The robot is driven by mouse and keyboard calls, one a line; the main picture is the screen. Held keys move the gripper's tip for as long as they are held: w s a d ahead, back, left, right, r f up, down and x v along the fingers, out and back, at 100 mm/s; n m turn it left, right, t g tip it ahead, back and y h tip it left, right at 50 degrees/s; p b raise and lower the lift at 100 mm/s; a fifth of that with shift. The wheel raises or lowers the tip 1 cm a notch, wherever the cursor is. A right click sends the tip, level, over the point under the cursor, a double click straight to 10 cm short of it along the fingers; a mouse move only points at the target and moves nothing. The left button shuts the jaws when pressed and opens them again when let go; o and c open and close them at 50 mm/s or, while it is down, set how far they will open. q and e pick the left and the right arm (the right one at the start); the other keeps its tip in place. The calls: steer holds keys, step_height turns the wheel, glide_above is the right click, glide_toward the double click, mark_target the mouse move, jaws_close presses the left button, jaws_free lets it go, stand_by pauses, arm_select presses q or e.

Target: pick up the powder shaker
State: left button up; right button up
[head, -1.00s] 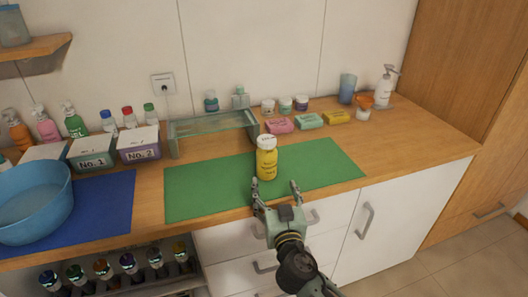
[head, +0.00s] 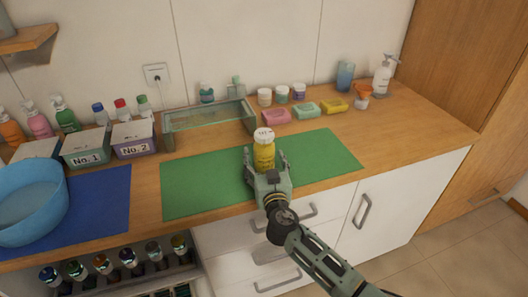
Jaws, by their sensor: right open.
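The powder shaker is a yellow bottle (head: 264,155) with a white cap. It stands upright on the green mat (head: 200,186) in the head view. My right gripper (head: 264,162) is open, with one finger on the left side and one on the right side of the shaker's lower body. The gripper hides the bottom of the shaker. I cannot tell whether the fingers touch it. My left gripper is not in view.
A blue mat (head: 100,212) with a blue basin (head: 28,203) lies to the left. Behind are a glass-topped rack (head: 205,118), boxes, jars and soap bars (head: 305,110). The green mat's right part is clear.

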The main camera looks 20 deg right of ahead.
steer(key=shift+w, duration=0.25)
steer(key=c, duration=1.3)
steer(key=shift+r, duration=0.1)
steer(key=shift+c, duration=0.2)
